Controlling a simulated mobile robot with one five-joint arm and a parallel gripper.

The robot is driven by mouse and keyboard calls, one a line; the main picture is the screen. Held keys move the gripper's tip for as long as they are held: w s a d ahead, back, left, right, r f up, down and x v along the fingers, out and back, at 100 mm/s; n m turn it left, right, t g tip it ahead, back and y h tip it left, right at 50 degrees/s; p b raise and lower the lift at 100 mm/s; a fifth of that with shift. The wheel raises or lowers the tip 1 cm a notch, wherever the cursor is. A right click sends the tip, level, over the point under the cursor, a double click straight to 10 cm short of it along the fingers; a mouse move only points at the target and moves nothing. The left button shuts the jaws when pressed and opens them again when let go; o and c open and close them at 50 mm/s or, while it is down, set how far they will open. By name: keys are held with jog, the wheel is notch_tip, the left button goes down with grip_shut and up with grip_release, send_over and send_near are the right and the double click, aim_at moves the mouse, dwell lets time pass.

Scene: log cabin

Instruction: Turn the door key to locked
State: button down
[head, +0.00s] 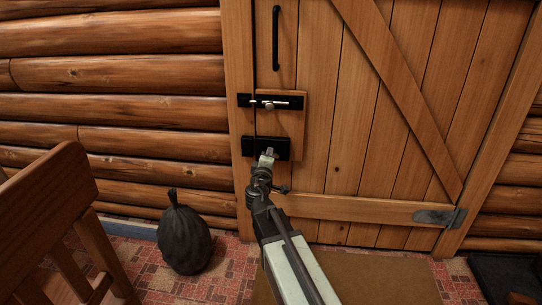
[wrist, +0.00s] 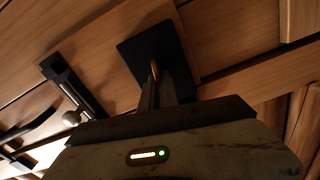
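The door key shows in the wrist view as a small brass-coloured sliver (wrist: 154,70), roughly upright in that picture, against the black lock plate (wrist: 139,51). The same lock plate (head: 248,147) is on the wooden door in the head view, below the bolt. My gripper (head: 268,155) reaches up to the plate and hides the key there. In the wrist view my gripper's fingers (wrist: 158,80) are close together at the key, with no wide gap between them, and seem shut on it. Most of the key is hidden by the fingers.
A sliding bolt (head: 270,103) sits above the lock plate, with a black door handle (head: 276,38) higher up. A dark sack (head: 184,238) stands on the floor left of my arm. A wooden chair (head: 50,190) is at the left.

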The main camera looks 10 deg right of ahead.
jog(key=shift+f+n, duration=0.15)
jog(key=shift+n, duration=0.85)
jog(key=c, duration=1.6)
grip_release()
